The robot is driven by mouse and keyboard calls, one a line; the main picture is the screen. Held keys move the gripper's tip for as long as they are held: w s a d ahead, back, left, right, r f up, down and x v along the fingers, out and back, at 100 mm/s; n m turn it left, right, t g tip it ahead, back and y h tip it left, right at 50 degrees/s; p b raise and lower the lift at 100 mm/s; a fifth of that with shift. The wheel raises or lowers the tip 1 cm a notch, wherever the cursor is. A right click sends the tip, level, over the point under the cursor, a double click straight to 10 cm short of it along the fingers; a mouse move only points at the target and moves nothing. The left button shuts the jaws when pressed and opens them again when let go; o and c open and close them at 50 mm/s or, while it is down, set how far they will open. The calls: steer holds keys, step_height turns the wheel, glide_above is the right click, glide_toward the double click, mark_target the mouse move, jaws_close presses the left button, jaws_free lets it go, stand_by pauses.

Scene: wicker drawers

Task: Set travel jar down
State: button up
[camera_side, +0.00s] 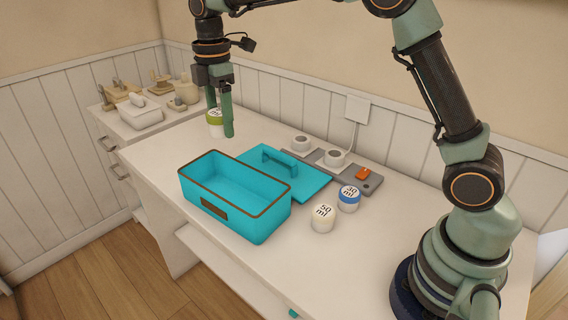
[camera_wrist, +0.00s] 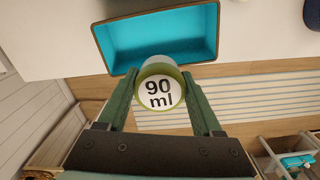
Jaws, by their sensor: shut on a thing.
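My gripper (camera_side: 221,122) is shut on a small jar (camera_side: 215,117) with a green rim, held above the table behind the teal box. In the wrist view the jar's lid (camera_wrist: 160,92) reads "90 ml" and sits between the two green fingers (camera_wrist: 163,100). The open teal box (camera_side: 236,228) with a brown rim stands on the table and looks empty; it also shows in the wrist view (camera_wrist: 112,63). Its teal lid with a handle (camera_side: 305,180) lies behind it. A white 50 ml jar (camera_side: 323,219) and a blue-rimmed 30 ml jar (camera_side: 349,200) stand right of the box.
A grey tray (camera_side: 372,186) with two white cups (camera_side: 334,158) and an orange piece (camera_side: 363,173) lies at the back. A side cabinet (camera_side: 105,120) at the left bears several beige items. The white table (camera_side: 160,150) is clear left of the box.

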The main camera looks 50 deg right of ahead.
steer(key=w, duration=0.2)
steer(key=w+f, duration=0.1)
steer(key=shift+d, duration=0.4)
glide_toward(225, 189)
steer(key=s+f, duration=0.1)
steer(key=f, duration=0.1)
steer(key=s+a+f, duration=0.1)
steer(key=f, duration=0.1)
steer(key=s+a+f, duration=0.1)
steer(key=f, duration=0.1)
steer(key=shift+s+a+f, duration=0.1)
steer(key=shift+s, duration=0.15)
steer(key=shift+f, duration=0.1)
steer(key=o, duration=1.4)
